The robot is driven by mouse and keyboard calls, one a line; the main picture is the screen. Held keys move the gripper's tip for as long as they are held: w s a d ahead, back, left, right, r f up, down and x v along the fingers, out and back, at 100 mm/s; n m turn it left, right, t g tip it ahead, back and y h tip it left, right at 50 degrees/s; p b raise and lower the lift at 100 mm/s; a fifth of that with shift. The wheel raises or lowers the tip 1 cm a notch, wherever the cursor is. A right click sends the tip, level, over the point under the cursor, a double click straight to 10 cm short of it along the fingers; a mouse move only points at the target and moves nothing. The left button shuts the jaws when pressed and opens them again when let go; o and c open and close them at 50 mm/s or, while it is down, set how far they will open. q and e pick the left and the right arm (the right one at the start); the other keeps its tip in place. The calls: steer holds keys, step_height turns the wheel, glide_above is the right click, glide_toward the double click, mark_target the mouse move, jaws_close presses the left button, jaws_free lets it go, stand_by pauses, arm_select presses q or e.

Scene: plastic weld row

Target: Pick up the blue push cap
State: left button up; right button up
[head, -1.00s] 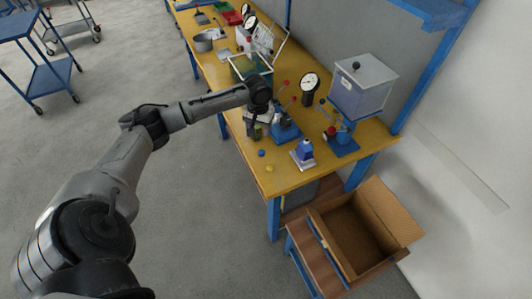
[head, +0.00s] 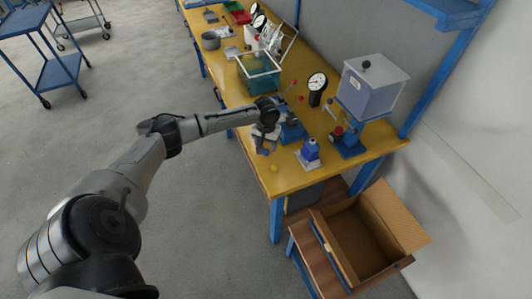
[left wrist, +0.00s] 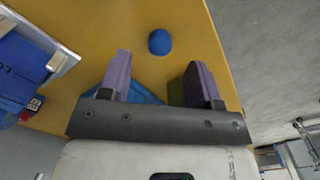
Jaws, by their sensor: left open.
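The blue push cap (left wrist: 159,41) is a small dome on the yellow bench top, seen in the left wrist view beyond my fingertips and roughly in line with the gap between them. My left gripper (left wrist: 158,66) is open and empty, its two fingers pointing down over the bench. In the head view the left gripper (head: 261,140) is low over the near edge of the bench, close to where the cap lies, and the cap is hard to make out there. My right gripper is not in view.
A yellow cap (head: 274,168) lies near the bench's front corner. A blue bottle-like item (head: 310,150) on a pale plate stands to the right. Blue fixtures, a dial gauge (head: 317,84) and a clear hopper (head: 371,85) stand behind. An open cardboard box (head: 392,211) is below.

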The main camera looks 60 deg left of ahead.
mark_target(266, 151)
arm_select(q)
step_height(266, 151, down, 4)
steer(key=shift+b, duration=0.45)
steer(key=c, duration=1)
